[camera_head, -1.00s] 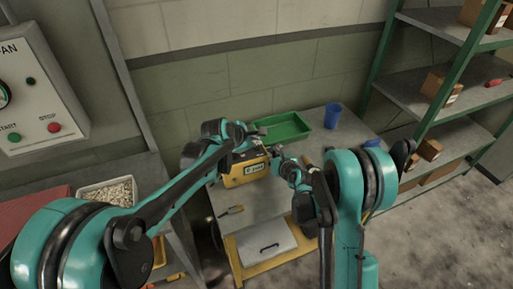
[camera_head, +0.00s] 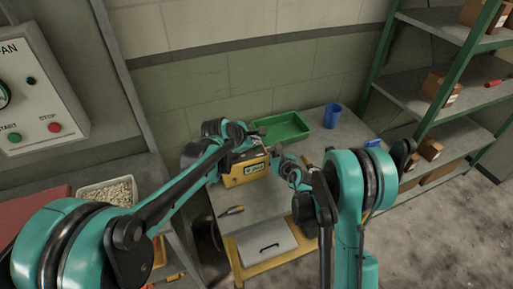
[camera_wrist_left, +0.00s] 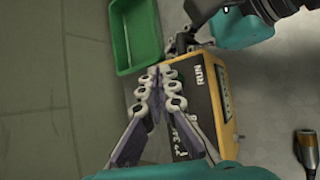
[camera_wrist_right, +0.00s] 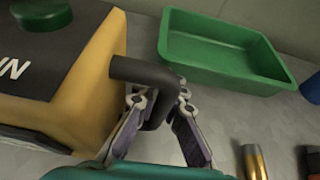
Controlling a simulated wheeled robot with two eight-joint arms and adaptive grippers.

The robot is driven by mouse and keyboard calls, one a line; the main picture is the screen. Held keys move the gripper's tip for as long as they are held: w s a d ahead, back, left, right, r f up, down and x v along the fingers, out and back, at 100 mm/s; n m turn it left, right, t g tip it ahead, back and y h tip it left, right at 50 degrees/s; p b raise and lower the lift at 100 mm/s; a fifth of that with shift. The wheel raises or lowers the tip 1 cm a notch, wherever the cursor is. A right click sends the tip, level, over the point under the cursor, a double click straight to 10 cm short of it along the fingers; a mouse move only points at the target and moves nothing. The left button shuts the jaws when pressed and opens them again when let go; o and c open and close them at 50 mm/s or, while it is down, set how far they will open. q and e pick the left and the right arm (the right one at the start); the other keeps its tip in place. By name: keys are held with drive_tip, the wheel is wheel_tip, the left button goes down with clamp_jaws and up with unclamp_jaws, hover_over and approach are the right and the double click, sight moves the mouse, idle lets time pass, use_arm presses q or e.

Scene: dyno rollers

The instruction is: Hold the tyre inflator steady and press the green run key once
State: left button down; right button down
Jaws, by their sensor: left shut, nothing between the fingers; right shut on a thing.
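The tyre inflator (camera_head: 246,172), a yellow box with a dark top, stands on the workbench. Its green run key (camera_wrist_right: 42,14) shows in the right wrist view, raised on the dark top; the RUN lettering (camera_wrist_left: 199,76) shows in the left wrist view. My right gripper (camera_wrist_right: 158,100) is shut on the inflator's black handle (camera_wrist_right: 145,72), at the side of the yellow body. My left gripper (camera_wrist_left: 158,80) is shut and empty, with its fingertips over the dark top. The fingers hide part of the top, and I cannot tell whether they touch the key.
A green tray (camera_head: 284,128) lies behind the inflator, with a blue cup (camera_head: 332,115) to its right. A small tool (camera_head: 231,211) lies on the bench in front. A brass-coloured cylinder (camera_wrist_right: 256,162) stands near my right gripper. Shelving (camera_head: 440,80) stands at the right.

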sight(256, 149)
use_arm(q)
drive_tip(key=shift+f, duration=0.2)
drive_tip(key=shift+f, duration=0.2)
drive_tip(key=shift+f, duration=0.4)
idle(0.6)
drive_tip(key=shift+r, duration=0.8)
drive_tip(key=shift+r, duration=0.1)
drive_tip(key=shift+r, duration=2.45)
